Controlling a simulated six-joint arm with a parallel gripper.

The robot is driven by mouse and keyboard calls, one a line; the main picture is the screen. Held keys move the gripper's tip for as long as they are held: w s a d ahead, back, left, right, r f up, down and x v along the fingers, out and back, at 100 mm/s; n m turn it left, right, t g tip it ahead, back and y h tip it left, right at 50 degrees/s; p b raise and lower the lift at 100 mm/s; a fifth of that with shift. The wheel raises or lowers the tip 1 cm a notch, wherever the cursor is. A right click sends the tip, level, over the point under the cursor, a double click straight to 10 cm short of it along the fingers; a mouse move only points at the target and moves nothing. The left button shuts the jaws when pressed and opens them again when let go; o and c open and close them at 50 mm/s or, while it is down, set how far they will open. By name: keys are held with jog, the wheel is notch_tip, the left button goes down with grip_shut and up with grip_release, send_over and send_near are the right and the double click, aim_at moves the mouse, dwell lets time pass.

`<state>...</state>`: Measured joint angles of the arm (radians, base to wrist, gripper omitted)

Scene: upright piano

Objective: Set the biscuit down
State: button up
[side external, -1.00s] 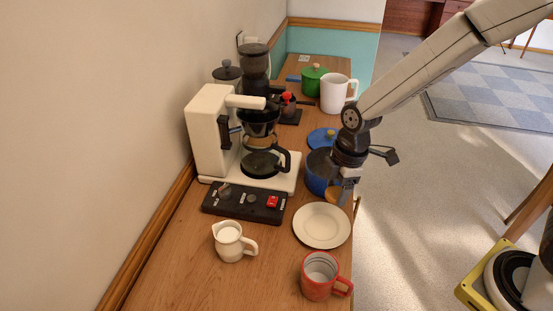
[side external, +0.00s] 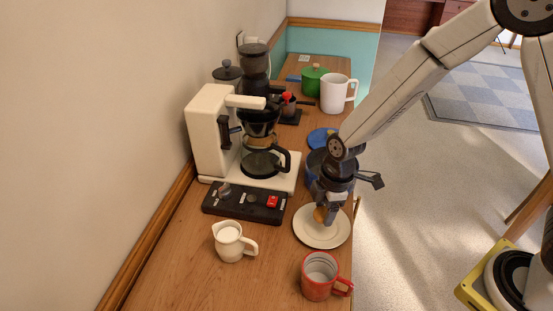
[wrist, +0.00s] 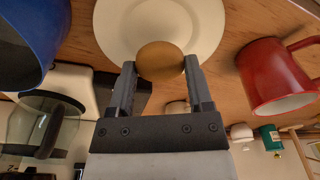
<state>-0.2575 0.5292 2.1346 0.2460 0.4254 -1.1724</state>
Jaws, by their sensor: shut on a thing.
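The biscuit (side external: 319,215) is a small round brown disc, held at the tips of my gripper (side external: 329,211) above the cream plate (side external: 320,239). In the wrist view, the biscuit (wrist: 160,60) sits between the two fingers of my gripper (wrist: 160,68), which are shut on it. The plate (wrist: 112,30) lies behind the biscuit in that view. I cannot tell whether the biscuit touches the plate.
A red mug (side external: 319,277) stands in front of the plate, and a cream jug (side external: 231,241) to its left. A blue pot (side external: 313,171) is close behind my gripper. The coffee maker (side external: 213,130) and a black control panel (side external: 243,203) are left. The counter's right edge is near.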

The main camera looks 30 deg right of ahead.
aim_at(322, 227)
jog(key=shift+f, duration=1.8)
jog(key=shift+f, duration=0.15)
jog(key=o, duration=0.4)
jog(key=shift+s+d+r, duration=0.1)
jog(key=shift+d+r, duration=0.15)
jog(key=shift+r, duration=1.8)
jog(key=shift+s+d+r, duration=0.1)
jog(key=shift+d+r, duration=0.1)
jog(key=shift+r, duration=1.8)
jog(key=shift+d+r, duration=0.25)
jog(key=shift+r, duration=1.8)
